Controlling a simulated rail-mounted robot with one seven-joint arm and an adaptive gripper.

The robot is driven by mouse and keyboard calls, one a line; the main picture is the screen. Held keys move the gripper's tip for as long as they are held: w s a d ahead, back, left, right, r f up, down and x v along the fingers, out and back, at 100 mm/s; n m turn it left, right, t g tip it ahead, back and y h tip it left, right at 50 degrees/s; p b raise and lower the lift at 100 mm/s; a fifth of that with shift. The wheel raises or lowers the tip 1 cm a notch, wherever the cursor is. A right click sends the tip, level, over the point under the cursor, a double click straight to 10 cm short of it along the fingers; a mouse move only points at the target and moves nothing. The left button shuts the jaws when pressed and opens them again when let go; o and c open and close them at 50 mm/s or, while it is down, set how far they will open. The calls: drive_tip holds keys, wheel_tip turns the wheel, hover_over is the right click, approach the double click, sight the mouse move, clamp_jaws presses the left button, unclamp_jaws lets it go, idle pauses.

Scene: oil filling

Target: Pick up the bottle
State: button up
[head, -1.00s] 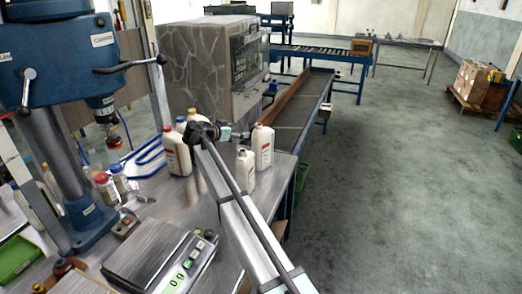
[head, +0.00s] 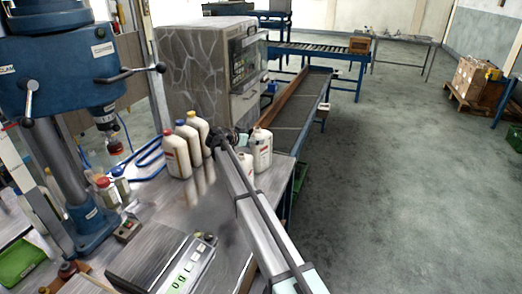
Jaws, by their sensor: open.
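Three white bottles stand in a slanting row on the metal table: one with a red cap (head: 175,157), one with a blue cap (head: 187,143), and one with a yellow cap (head: 199,130). Another white bottle with a label (head: 262,150) stands to the right, near the table's far right edge. A further bottle (head: 246,166) is partly hidden behind my arm. My gripper (head: 238,138) is open, small and partly hidden behind my wrist, between the yellow-capped bottle and the right-hand bottles. I cannot tell whether it touches a bottle.
A blue drill press (head: 60,65) and small jars (head: 108,192) stand at the left. A scale (head: 165,262) lies at the front of the table (head: 185,215). A large stone-patterned machine (head: 198,70) stands behind the bottles.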

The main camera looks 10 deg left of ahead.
drive_tip(key=p+x, duration=0.2)
drive_tip(key=x, duration=0.2)
drive_tip(key=shift+w+d+r+p, duration=0.1)
drive_tip(key=shift+d+p, duration=0.05)
drive_tip(key=shift+p, duration=0.2)
drive_tip(key=shift+w+d+f, duration=0.25)
drive_tip(key=shift+w+f, duration=0.05)
drive_tip(key=c, duration=1.5)
